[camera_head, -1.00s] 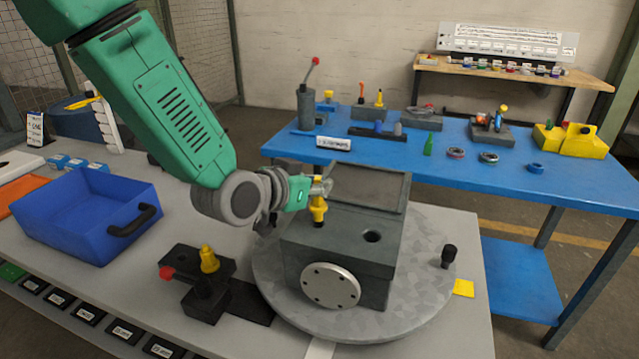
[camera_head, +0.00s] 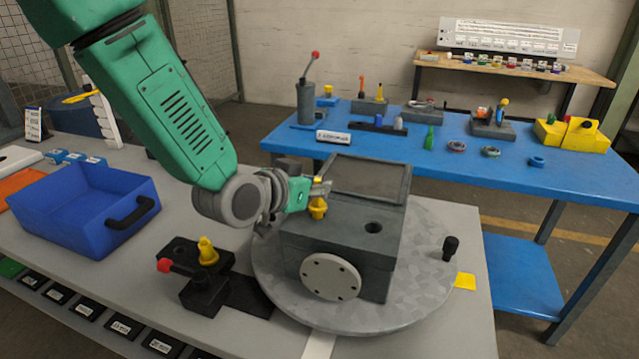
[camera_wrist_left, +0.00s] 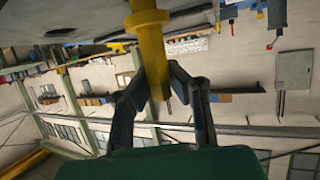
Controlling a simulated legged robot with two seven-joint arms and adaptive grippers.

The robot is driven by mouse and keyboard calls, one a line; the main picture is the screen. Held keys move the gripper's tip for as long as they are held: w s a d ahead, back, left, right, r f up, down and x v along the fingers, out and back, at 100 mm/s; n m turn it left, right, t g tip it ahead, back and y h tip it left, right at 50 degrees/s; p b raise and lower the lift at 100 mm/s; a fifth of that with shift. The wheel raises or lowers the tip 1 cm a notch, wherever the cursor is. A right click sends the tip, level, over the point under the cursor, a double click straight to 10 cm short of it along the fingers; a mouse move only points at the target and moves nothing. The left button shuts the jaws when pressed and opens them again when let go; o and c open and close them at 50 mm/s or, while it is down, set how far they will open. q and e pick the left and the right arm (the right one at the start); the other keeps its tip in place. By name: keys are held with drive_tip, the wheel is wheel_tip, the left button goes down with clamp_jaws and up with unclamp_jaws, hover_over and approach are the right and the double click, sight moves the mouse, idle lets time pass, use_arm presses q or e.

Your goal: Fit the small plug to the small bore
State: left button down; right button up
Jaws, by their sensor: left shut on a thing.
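My left gripper (camera_head: 320,190) is shut on a yellow plug (camera_head: 317,208), which is upright over the left part of the grey block's top (camera_head: 340,222). Its lower end is at or in the top face; I cannot tell how deep. In the left wrist view the yellow plug (camera_wrist_left: 152,60) runs between the fingers (camera_wrist_left: 160,85), with a wider collar near the grey surface. An open dark bore (camera_head: 373,227) shows to the right of it. Any bore under the held plug is hidden. My right gripper is not in view.
The block stands on a round grey turntable (camera_head: 420,290). A black fixture (camera_head: 205,290) with another yellow plug (camera_head: 207,251) and a red knob is to the left. A blue bin (camera_head: 60,215) stands further left. A black peg (camera_head: 450,247) stands on the turntable's right.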

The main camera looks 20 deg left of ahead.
use_arm(q)
drive_tip(key=shift+f+b, duration=0.5)
drive_tip(key=shift+f, duration=0.25)
drive_tip(key=c, duration=1.6)
unclamp_jaws()
drive_tip(key=shift+o, duration=0.2)
drive_tip(key=v, duration=1.2)
